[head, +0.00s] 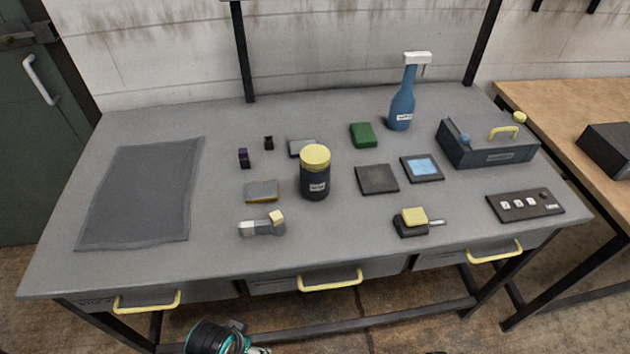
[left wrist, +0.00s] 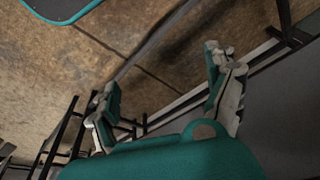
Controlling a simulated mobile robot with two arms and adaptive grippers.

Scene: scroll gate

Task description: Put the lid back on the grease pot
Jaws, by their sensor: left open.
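A dark pot with a pale label (head: 316,184) stands upright near the middle of the bench in the head view; I take it for the grease pot. A yellow lid (head: 315,157) appears to sit on its top; I cannot tell whether it is fully seated. No separate loose lid is clear to me. My left gripper (left wrist: 168,92) is open and empty in the left wrist view, over the floor and away from the pot. In the head view only part of my left arm shows, below the bench's front edge. My right gripper is not in view.
A blue bottle (head: 402,108), a grey toolbox (head: 485,145), a black block with a yellow top (head: 411,222) and small flat items surround the pot. A dark mat (head: 145,190) lies at left. Yellow drawer handles (head: 330,280) stick out in front.

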